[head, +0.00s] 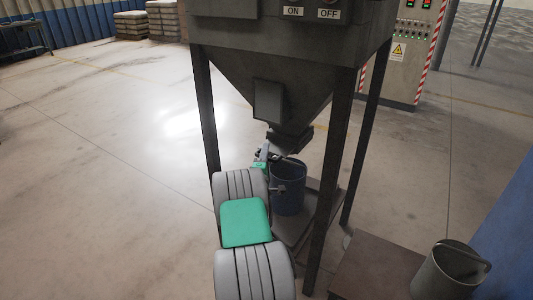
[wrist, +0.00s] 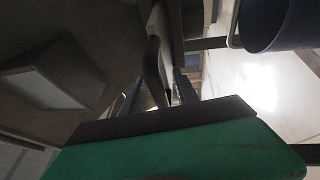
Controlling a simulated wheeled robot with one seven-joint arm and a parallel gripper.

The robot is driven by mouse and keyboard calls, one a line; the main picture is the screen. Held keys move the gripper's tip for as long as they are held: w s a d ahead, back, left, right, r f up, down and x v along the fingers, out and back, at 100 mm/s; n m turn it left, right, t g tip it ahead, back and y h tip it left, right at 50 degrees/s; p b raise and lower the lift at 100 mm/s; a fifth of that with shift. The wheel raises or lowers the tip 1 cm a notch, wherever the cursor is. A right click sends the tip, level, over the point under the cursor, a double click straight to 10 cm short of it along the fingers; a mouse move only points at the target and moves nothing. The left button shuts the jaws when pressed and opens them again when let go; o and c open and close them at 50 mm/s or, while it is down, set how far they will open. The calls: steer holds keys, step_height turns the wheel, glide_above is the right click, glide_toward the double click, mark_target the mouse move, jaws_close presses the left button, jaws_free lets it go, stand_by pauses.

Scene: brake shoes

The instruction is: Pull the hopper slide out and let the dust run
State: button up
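The grey hopper (head: 265,85) stands on dark legs, and its funnel narrows to a dark outlet with the slide (head: 290,140) at the bottom. A blue bucket (head: 288,190) stands under the outlet; it also shows in the wrist view (wrist: 275,25). My gripper (head: 264,152) is just left of the outlet, above the bucket's rim. In the wrist view my gripper (wrist: 160,88) has its fingers apart, with a dark curved bar (wrist: 153,70), seemingly the slide's handle, between them. Gaps show beside the bar. No falling dust is visible.
The bucket stands on a low dark platform (head: 322,195) between the hopper legs. A control cabinet (head: 408,60) is behind. The floor at left is clear.

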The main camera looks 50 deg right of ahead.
steer(key=shift+w+d, duration=0.15)
steer(key=shift+d, duration=0.15)
steer(key=shift+c, duration=0.3)
steer(key=shift+r, duration=0.1)
jaws_close()
